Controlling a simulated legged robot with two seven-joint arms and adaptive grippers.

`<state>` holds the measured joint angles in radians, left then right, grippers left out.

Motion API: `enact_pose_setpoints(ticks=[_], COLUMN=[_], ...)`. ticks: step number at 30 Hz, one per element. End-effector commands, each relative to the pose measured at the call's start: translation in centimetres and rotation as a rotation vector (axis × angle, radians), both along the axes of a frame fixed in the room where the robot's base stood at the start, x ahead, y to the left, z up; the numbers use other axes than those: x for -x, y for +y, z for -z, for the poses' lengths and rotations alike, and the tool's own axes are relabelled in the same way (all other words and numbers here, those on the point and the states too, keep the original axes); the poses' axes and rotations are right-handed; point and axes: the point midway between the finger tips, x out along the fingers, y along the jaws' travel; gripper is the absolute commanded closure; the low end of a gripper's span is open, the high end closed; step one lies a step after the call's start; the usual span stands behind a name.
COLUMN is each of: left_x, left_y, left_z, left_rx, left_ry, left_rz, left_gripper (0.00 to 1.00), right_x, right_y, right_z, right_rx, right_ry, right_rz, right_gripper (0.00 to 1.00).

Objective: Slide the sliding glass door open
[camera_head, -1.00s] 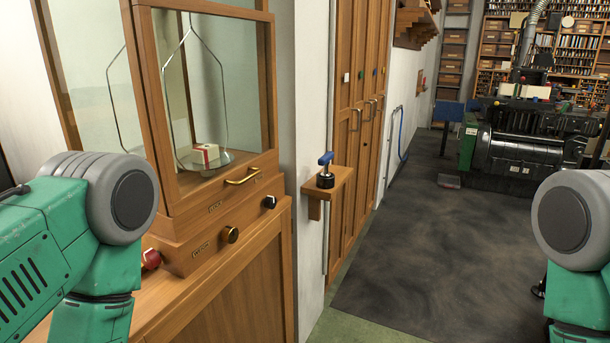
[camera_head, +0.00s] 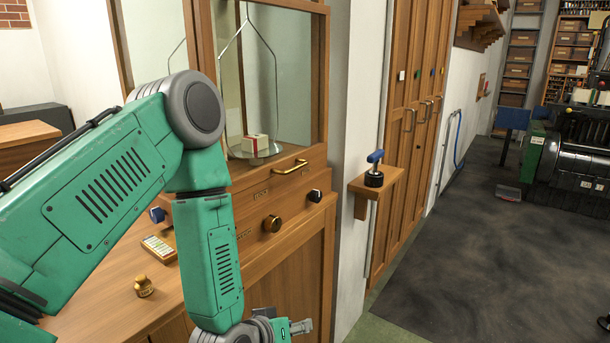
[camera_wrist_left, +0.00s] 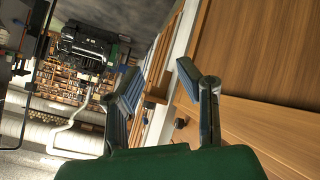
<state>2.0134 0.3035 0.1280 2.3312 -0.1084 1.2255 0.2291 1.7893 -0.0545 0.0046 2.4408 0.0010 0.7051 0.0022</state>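A wood-framed glass case stands at left centre, and its glass pane (camera_head: 298,75) faces the right. The pane appears shut. A brass bar handle (camera_head: 290,168) is on the wooden rail below the glass. My left gripper (camera_head: 301,327) is low in front of the cabinet, below the handle and apart from it. In the left wrist view, the two fingers of this gripper (camera_wrist_left: 160,87) are spread and hold nothing. The right gripper is not in view.
Inside the case, a small white box with a red band (camera_head: 256,143) rests on a hanging pan. A brass knob (camera_head: 272,223) and a dark knob (camera_head: 314,196) stick out below. A small wooden shelf (camera_head: 388,182) holds a blue-handled tool (camera_head: 375,168).

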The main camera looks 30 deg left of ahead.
Motion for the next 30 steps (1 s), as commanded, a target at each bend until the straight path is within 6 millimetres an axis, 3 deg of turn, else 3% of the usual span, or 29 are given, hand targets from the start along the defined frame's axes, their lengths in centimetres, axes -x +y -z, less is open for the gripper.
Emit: enact_pose_setpoints(ticks=[3,6,9,12,15,20,30], left_x=[-4.8,-8.0,-9.6,-10.0,-10.2,-11.9,-18.5], left_y=[2.3,5.1,8.1,10.1,10.9,11.2,13.3], left_z=[-5.2,-10.8,-16.3,-19.6,-21.1,-21.7,-23.0], left_rx=[0.106,0.21,0.307,0.366,0.39,0.389,0.389], left_ry=[-0.236,-0.463,-0.675,-0.806,-0.86,-0.868,-0.864], left_rz=[-0.128,-0.243,-0.345,-0.404,-0.426,-0.426,-0.425], left_gripper=[0.69,0.69,0.69,0.69,0.69,0.69,0.69], right_x=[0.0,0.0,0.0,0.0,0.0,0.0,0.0], right_y=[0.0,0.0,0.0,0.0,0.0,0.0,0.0], right_z=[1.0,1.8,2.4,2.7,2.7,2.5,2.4], right_rx=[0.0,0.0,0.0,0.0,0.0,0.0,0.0], right_ry=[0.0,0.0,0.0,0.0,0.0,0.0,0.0], right_rz=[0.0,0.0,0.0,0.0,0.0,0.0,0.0], right_gripper=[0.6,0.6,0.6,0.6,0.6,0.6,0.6])
